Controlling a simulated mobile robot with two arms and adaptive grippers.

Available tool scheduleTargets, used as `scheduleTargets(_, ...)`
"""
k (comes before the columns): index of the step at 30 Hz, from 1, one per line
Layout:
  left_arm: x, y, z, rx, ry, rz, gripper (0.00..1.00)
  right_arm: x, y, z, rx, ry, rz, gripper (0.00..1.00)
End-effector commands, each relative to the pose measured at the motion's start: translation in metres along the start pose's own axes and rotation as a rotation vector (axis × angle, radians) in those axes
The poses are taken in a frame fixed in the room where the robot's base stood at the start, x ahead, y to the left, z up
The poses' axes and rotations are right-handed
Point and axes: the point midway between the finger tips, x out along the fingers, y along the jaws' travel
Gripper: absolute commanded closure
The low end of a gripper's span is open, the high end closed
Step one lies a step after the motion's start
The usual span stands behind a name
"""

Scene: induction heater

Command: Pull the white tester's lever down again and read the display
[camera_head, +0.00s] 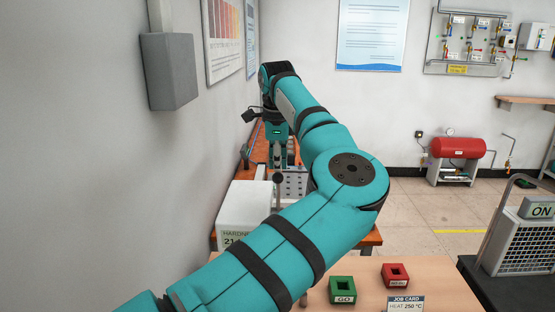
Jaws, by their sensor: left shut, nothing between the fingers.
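The white tester (244,203) stands on the orange-topped bench at the left wall. Its lever shows as a thin dark rod with a round dark knob (278,178) beside the tester's right side, and the knob is up. The front display (232,240) reads "HARDN…" and "21…", and my left arm covers the rest. My left gripper (280,163) points down beyond the tester. It is shut and empty, behind the knob in the picture, and I cannot tell whether they touch. My right gripper is out of view.
A grey perforated block (292,184) stands beside the tester. On the front table (440,285) are a green "GO" block (342,290), a red block (396,276) and a job card (405,304) reading "HEAT 250 °C". A grey unit marked "ON" (528,250) stands at right. A grey box (168,70) juts from the left wall.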

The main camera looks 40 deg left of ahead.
Motion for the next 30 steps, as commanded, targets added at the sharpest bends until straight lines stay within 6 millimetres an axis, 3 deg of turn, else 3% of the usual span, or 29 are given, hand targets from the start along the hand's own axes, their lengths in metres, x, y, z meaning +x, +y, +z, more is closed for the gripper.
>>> scheduleTargets(10,-0.005,-0.001,0.0,0.0,0.0,0.0,1.0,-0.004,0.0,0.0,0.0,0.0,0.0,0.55)
scheduleTargets(24,-0.073,-0.015,0.0,0.0,-0.001,0.0,1.0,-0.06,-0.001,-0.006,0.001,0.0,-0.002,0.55)
scheduleTargets(30,-0.078,-0.015,0.0,0.0,-0.001,0.001,1.0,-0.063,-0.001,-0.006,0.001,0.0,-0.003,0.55)
